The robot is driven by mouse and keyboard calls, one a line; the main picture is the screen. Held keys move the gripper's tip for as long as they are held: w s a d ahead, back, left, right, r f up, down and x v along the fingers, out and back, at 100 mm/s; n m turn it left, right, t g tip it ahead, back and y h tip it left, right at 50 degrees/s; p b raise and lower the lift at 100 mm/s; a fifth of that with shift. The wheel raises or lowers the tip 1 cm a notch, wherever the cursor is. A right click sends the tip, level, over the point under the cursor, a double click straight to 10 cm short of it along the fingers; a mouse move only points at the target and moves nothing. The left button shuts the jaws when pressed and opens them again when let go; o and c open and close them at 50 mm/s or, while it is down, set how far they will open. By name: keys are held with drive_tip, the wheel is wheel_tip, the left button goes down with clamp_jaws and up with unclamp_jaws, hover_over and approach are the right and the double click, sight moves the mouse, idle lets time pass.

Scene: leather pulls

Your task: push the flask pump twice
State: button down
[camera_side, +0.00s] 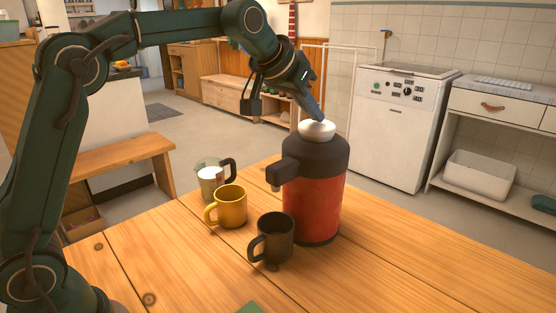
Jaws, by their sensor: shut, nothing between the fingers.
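The flask (315,205) stands upright on the wooden table, with a red body, a dark grey top and a dark spout pointing left. Its white domed pump button (317,130) sits on top and stands above the dark collar. My gripper (318,116) is shut and empty, pointing down at the pump button. Its fingertips are at the top of the button; I cannot tell whether they touch it or hover just above it.
A black mug (273,240), a yellow mug (230,207) and a grey jug with white contents (210,176) stand left of the flask. The table's right front (420,275) is clear. A green item (250,308) shows at the bottom edge.

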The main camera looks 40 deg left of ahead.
drive_tip(key=shift+f, duration=1.3)
drive_tip(key=shift+r, duration=0.55)
wheel_tip(320, 180, up, 3)
drive_tip(key=shift+r, duration=0.1)
drive_tip(key=v, duration=1)
drive_tip(key=shift+r, duration=0.1)
